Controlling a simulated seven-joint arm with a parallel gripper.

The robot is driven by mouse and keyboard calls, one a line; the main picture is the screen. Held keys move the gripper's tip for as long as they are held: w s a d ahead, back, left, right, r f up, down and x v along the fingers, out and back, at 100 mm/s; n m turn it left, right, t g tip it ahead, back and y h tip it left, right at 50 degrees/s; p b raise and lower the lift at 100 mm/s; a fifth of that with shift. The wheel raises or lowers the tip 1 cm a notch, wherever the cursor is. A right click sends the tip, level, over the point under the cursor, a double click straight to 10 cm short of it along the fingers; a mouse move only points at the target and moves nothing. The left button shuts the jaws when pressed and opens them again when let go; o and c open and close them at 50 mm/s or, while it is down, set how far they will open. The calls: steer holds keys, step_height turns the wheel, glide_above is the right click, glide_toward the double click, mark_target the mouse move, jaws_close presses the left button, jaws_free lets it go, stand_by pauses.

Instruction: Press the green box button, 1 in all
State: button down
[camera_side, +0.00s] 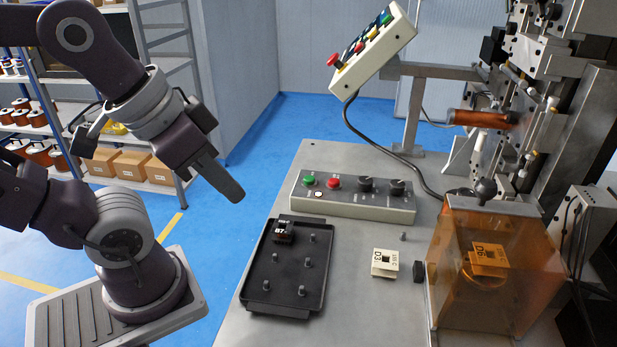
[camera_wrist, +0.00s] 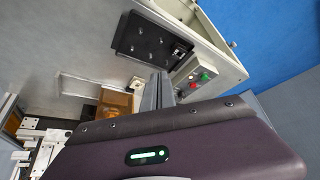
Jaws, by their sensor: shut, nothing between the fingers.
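The green box button (camera_side: 309,181) sits at the left end of the grey control box (camera_side: 354,206), with a red button (camera_side: 333,183) to its right. In the wrist view the green button (camera_wrist: 204,77) shows just right of my fingers. My gripper (camera_side: 238,196) is shut and empty, its fingers angled down. In the side view it hangs left of the control box, apart from the button, beyond the table's left edge in the picture. The shut fingers also show in the wrist view (camera_wrist: 158,90), covering part of the control box.
A black tray (camera_side: 262,297) with pegs and a small dark part lies in front of the box. A tilted panel (camera_side: 378,48) with more buttons overhangs behind it. A cream part (camera_side: 384,263) and an orange clear guard (camera_side: 470,300) stand to the right, beside the winder.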

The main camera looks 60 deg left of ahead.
steer(key=w+a+r+m+t+y, duration=0.2)
steer(key=w+a+r+t, duration=0.1)
steer(key=w+a, duration=0.5)
steer(key=w+a+r+m+t+y, duration=0.25)
steer(key=w+a, duration=0.35)
steer(key=w, duration=0.5)
steer(key=m+g+h, duration=0.2)
steer(key=m+h, duration=0.4)
glide_above(305, 179)
step_height(305, 179, down, 8)
steer(key=shift+r, duration=0.2)
steer(key=shift+f, duration=4.4)
steer(key=shift+f, duration=0.1)
